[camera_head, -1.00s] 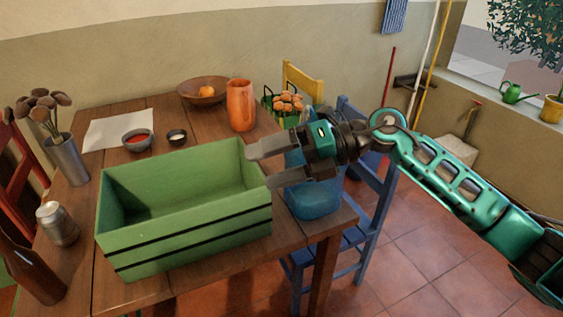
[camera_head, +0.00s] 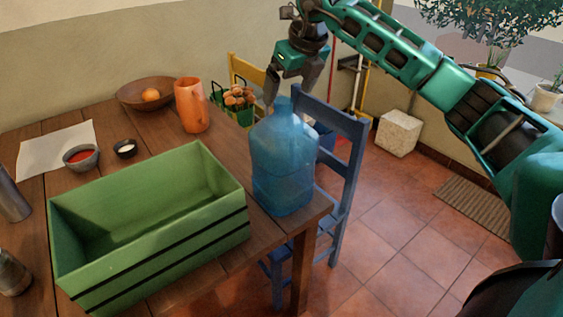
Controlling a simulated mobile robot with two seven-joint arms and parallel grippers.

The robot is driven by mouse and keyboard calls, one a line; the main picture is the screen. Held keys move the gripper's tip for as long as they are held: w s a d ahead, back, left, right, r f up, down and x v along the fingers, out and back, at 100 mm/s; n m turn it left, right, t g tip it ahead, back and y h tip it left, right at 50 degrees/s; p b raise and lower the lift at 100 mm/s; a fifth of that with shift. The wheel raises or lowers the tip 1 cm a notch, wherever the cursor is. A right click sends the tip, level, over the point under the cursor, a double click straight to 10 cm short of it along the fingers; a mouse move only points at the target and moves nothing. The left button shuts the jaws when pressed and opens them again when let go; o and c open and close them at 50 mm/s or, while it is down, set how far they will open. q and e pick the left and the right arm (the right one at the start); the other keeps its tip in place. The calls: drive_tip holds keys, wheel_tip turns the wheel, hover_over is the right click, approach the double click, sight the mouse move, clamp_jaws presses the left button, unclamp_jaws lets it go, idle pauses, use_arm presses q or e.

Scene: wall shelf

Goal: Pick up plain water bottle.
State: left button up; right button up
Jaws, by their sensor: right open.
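The plain water bottle (camera_head: 283,165) is a large translucent blue jug. It stands upright on the table's right end, just right of the green crate. My right gripper (camera_head: 277,98) is above it, pointing down, with its fingers near the bottle's neck in the picture. The jaws are open, and I cannot tell whether the neck is between them. My left gripper is not in view.
The green crate (camera_head: 200,247) stands close on the bottle's left. An orange pitcher (camera_head: 191,106), a wooden bowl with an orange fruit (camera_head: 151,95) and small bowls are behind on the wooden table (camera_head: 240,262). A blue chair (camera_head: 345,165) stands close on the right.

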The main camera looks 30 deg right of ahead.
sight(284, 100)
drive_tip(key=x, duration=0.7)
drive_tip(key=shift+w+r, duration=0.1)
drive_tip(key=shift+w, duration=0.05)
drive_tip(key=shift+a, duration=0.1)
drive_tip(key=shift+r, duration=0.1)
drive_tip(key=c, duration=1.6)
